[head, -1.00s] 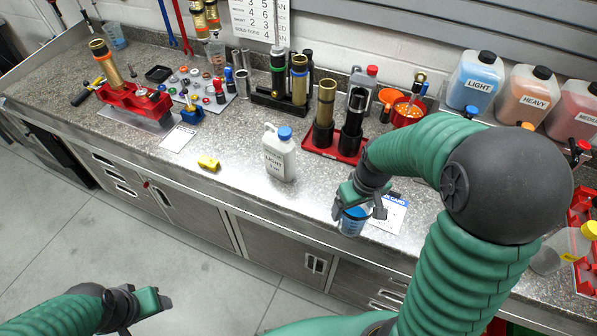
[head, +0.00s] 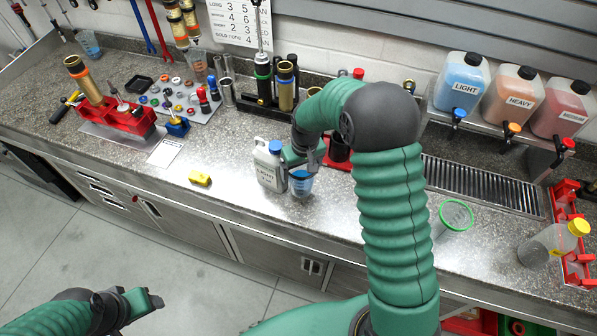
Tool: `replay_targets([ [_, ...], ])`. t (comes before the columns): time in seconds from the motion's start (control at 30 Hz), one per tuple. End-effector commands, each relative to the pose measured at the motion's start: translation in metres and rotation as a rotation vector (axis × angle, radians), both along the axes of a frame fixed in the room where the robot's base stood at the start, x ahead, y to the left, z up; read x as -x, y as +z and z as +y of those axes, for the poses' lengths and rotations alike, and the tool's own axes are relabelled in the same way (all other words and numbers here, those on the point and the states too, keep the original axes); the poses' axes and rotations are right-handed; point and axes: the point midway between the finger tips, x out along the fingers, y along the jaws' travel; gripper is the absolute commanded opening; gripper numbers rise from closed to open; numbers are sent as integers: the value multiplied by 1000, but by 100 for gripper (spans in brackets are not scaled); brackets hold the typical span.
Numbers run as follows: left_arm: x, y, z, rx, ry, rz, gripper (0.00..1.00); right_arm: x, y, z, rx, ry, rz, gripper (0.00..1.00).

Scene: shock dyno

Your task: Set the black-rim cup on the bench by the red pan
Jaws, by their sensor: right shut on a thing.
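The cup (head: 301,187) with blue liquid is in my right gripper (head: 303,169), in the middle of the head view. The gripper is shut on it near its top and hides most of its rim, so the rim colour is hard to tell. The cup is just right of the white bottle (head: 268,168), close to the bench top; I cannot tell whether it touches. The red pan (head: 337,165) is behind it to the right, mostly hidden by my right arm. My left gripper (head: 153,301) is at the lower left over the floor, its jaw opening unclear.
A yellow object (head: 200,178) lies left of the bottle near the bench's front edge. A green-rimmed cup (head: 455,214) stands to the right, in front of a drain grate (head: 485,187). Labelled jugs (head: 461,83) stand on a shelf. Bare bench lies left of the yellow object.

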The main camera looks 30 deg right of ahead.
Motion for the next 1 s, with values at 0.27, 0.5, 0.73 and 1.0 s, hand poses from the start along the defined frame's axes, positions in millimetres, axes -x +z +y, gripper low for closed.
replay_targets([
  [0.27,0,15,0,0,-1,0,59,-7,-22,2,1,-1,3,32],
  [0.5,0,16,0,0,-1,0,59,-8,-36,4,3,0,-1,32],
  [0.73,0,15,0,0,-1,0,59,-7,-36,2,1,-1,-1,100],
  [1.0,0,14,0,0,-1,0,59,-8,-31,1,1,-1,-3,100],
])
